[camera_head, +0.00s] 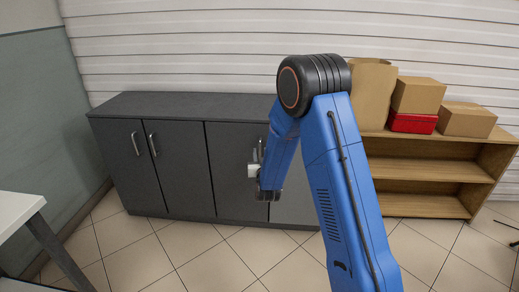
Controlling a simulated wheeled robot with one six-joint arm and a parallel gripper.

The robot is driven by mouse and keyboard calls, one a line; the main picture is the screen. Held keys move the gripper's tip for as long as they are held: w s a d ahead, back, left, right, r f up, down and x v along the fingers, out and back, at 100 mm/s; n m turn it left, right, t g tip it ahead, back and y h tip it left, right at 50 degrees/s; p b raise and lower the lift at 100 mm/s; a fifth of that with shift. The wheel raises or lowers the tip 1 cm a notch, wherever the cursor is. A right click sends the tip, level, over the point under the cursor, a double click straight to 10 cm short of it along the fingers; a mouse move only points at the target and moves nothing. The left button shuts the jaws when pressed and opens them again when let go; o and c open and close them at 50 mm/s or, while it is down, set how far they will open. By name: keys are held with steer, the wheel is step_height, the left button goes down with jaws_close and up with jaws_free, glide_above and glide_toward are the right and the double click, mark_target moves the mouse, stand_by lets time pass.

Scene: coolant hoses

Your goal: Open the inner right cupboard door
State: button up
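A dark grey cupboard (180,104) stands against the back wall. Two doors with silver bar handles (135,144) (153,145) show at its left. A third door (228,170), right of them, looks shut, with a thin silver handle (261,148) near its right edge. Another door panel (292,203) at the right is mostly hidden behind my arm. My gripper (253,171), small and pale here, is at the third door's right side, just below and left of that handle. Whether it touches the handle or door, and whether its fingers are open, I cannot tell.
A wooden shelf (425,206) stands right of the cupboard, with cardboard boxes (418,95) and a red box (412,123) on top. A white table (15,212) is at the left edge. The tiled floor (200,255) before the cupboard is clear.

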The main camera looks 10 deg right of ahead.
steer(key=shift+w, duration=0.35)
jaws_close()
